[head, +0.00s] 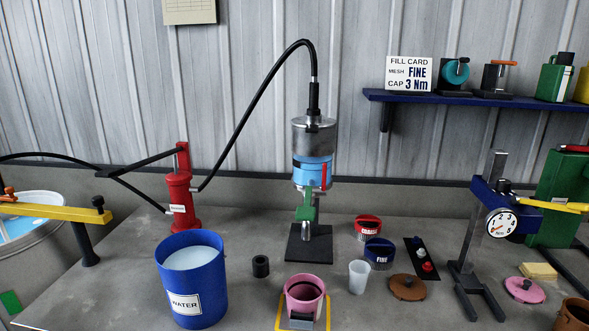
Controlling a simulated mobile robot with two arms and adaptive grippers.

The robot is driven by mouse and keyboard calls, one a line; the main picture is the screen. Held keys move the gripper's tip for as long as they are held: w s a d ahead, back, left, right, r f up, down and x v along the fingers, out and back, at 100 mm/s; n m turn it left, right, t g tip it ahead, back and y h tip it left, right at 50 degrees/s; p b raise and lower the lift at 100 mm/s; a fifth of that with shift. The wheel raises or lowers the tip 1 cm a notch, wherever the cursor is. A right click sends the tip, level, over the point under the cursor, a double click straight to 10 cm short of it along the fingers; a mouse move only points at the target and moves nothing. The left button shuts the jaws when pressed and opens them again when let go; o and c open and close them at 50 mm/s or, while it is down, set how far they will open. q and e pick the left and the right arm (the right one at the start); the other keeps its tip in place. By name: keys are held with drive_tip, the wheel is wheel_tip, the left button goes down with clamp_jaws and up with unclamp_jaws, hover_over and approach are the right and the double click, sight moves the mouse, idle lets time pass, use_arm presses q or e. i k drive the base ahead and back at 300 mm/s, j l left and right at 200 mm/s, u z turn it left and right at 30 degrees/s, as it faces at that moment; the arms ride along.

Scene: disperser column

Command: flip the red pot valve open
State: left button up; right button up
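A slim red valve lever (324,177) stands upright at the pot's lower right side. Below the pot is a green valve body or bracket (306,209) over a dark base plate (309,246). Neither of my grippers shows in the head view, and nothing touches the lever.
A black hose runs from the pot top to a red pump (181,193). In front stand a blue water bucket (207,285), pink cup (304,297), clear cup (359,277), and red (368,229) and blue (379,254) mesh caps. A gauge press (487,229) stands right.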

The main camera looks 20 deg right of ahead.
sight(323, 191)
drive_tip(key=i+l+z, duration=0.15)
drive_tip(key=l, duration=0.2)
drive_tip(key=i+l+z, duration=0.15)
drive_tip(key=l, duration=0.2)
drive_tip(key=i+l+z, duration=0.2)
drive_tip(key=k+l, duration=0.1)
drive_tip(key=l, duration=0.3)
